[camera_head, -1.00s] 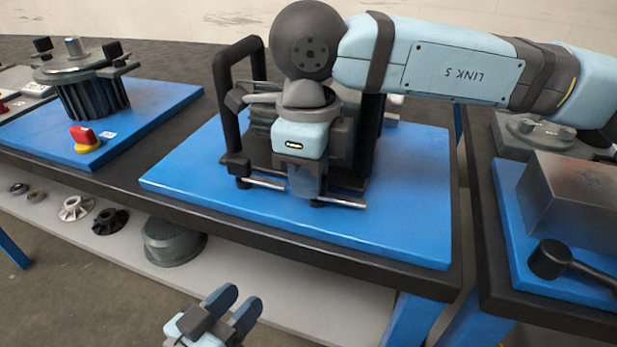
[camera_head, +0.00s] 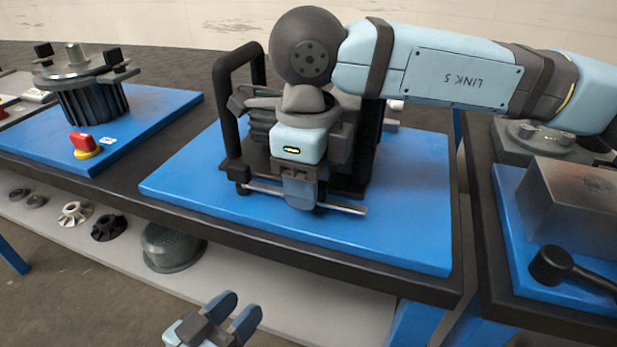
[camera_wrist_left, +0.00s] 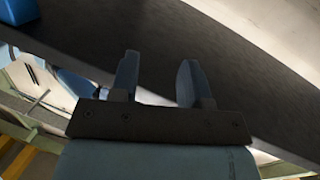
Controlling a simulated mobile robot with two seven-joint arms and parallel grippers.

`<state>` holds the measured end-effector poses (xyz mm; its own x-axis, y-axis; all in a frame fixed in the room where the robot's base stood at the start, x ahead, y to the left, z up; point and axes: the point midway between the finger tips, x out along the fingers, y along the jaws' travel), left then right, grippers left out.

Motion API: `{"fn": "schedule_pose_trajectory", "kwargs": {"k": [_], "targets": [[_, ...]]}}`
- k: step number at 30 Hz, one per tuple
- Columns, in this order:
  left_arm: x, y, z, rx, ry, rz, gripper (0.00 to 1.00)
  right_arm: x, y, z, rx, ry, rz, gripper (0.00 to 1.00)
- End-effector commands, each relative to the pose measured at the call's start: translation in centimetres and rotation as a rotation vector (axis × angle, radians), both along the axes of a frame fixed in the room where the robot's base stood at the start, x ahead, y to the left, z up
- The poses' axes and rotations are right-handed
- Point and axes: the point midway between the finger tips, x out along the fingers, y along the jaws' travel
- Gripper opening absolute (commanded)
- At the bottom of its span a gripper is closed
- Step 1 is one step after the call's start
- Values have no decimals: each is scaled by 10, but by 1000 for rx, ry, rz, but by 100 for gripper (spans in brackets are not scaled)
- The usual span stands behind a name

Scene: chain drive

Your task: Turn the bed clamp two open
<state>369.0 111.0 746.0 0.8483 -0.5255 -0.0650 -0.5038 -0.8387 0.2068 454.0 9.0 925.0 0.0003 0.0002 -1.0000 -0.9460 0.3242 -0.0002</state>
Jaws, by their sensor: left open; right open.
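The machine with black upright handles (camera_head: 228,125) stands on the middle blue board. Thin metal bars lie along its front foot: one end (camera_head: 262,189) shows left of my right gripper, another (camera_head: 345,208) to its right. I cannot tell which part is bed clamp two. My right gripper (camera_head: 302,195) points down in front of the machine, at the bars, and hides their middle; contact cannot be told. It is open. My left gripper (camera_head: 234,310) is open and empty, low in front of the bench; its two fingers also show apart in the left wrist view (camera_wrist_left: 155,80).
My right arm spans the upper right. A ribbed black device (camera_head: 92,100) and a red-yellow knob (camera_head: 85,146) are on the left board. A metal block (camera_head: 570,205) and a black-handled lever (camera_head: 552,265) sit at right. The shelf below holds several round parts and a bowl (camera_head: 172,247).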

Motion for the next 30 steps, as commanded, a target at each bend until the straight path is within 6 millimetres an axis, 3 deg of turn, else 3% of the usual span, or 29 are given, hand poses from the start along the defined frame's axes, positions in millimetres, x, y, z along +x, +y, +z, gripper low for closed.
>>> {"fn": "schedule_pose_trajectory", "kwargs": {"k": [5, 15, 21, 30], "targets": [[0, 0, 8, -4, -11, 3, 43, 0, 0, 15, 1, -1, 0, 43], [0, 3, 44, -64, -111, 41, 43, 0, 0, 90, 2, -2, 0, 43], [-1, 5, 57, -85, -155, 55, 43, 0, 0, 124, 1, -1, 0, 43], [-1, 5, 63, -95, -177, 61, 43, 0, 0, 139, 0, 0, 0, 43]]}}
